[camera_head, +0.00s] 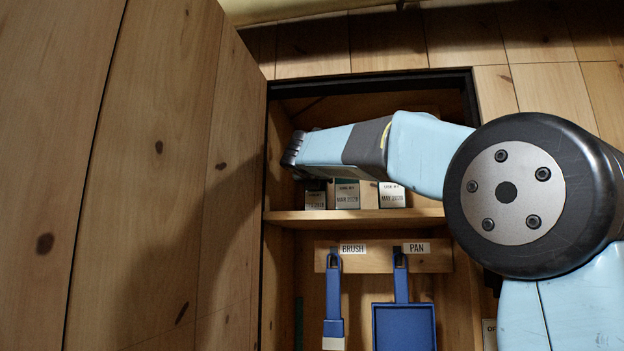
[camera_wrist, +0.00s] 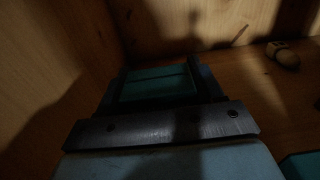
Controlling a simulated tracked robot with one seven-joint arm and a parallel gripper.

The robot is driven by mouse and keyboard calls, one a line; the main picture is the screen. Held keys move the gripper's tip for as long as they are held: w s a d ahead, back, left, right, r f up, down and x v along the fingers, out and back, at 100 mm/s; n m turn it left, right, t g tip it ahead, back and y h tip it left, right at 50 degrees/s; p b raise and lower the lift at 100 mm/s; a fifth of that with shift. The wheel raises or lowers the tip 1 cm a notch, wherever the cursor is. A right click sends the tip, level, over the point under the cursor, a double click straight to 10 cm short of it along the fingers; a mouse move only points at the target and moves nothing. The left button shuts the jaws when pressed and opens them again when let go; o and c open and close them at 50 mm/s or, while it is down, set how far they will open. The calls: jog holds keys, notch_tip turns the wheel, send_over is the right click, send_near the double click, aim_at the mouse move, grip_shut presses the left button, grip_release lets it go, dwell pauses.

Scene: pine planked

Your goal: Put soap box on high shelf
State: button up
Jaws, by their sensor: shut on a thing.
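My gripper (camera_head: 292,150) reaches into the upper compartment of the open cabinet, above the high shelf (camera_head: 350,217), near its left wall. In the wrist view, my gripper (camera_wrist: 160,72) has a dark teal, flat-sided thing between its fingers, which I take to be the soap box (camera_wrist: 156,86). The view is dim, and its lower part is hidden by the gripper's crossbar. In the head view my arm and gripper hide the held box. I cannot tell whether it touches the shelf.
Several small boxes with date labels (camera_head: 346,196) stand on the shelf below my arm. A wooden door (camera_head: 150,170) stands open at left. A blue brush (camera_head: 333,290) and blue pan (camera_head: 404,325) hang below. A small rounded object (camera_wrist: 284,54) lies at right in the wrist view.

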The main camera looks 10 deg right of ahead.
jog(key=o, duration=1)
jog(key=shift+o, duration=0.2)
jog(key=v, duration=1.2)
jog(key=shift+s+r, duration=0.1)
